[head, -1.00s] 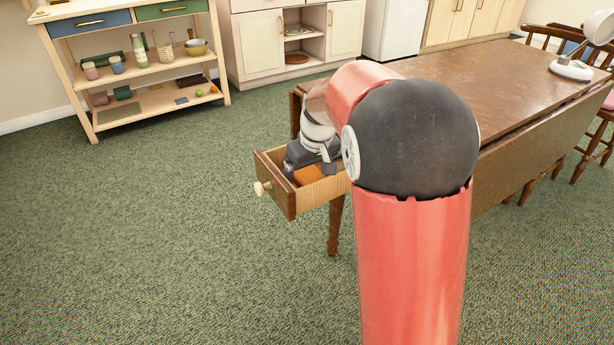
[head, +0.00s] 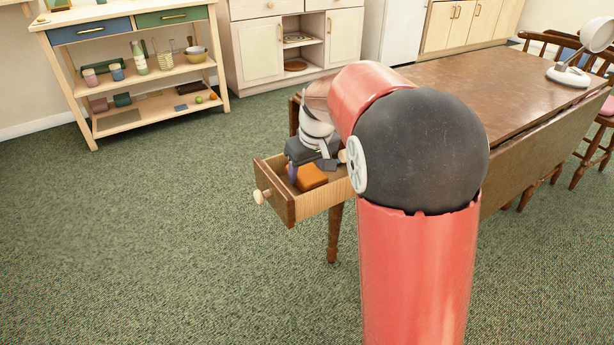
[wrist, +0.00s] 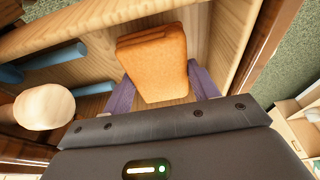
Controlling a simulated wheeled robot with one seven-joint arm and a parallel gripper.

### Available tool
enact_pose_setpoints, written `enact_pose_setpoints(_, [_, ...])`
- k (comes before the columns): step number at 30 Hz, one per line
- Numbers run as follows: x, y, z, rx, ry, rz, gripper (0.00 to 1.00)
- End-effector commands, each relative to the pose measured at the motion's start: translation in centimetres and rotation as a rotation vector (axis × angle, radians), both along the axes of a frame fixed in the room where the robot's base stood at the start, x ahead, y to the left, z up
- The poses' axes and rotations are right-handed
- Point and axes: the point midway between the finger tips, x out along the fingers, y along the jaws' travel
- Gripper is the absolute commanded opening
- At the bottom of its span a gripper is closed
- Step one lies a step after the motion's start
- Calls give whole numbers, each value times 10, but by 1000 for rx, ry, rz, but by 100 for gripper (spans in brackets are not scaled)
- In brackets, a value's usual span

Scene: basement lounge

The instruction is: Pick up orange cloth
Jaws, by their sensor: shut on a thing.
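The orange cloth (head: 309,177) is a folded block in the open wooden drawer (head: 288,209) at the end of the table. In the wrist view the cloth (wrist: 156,62) lies between the two purple fingers of my gripper (wrist: 160,88), which is shut on it. The drawer floor shows around the cloth, and I cannot tell whether the cloth is clear of it. In the head view my gripper (head: 303,173) is partly hidden by my arm.
A blue-handled item (wrist: 45,58) and a round pale knob (wrist: 44,107) are on the left of the wrist view. The drawer walls stand close around the gripper. The brown table (head: 480,80) is beside the drawer. Green carpet (head: 150,230) is clear to the left.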

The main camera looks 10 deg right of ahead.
Motion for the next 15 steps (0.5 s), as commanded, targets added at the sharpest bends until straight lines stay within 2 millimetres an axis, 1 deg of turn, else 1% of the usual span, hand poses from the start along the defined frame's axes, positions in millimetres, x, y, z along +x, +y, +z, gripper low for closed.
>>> enact_pose_setpoints(1, [1, 0, 12, 0, -5, -1, 37])
enact_pose_setpoints(5, [1, 0, 43, 1, -6, 0, 37])
enact_pose_setpoints(12, [1, 0, 109, 0, -5, -1, 37])
enact_pose_setpoints(15, [1, 0, 133, 1, -4, -1, 37])
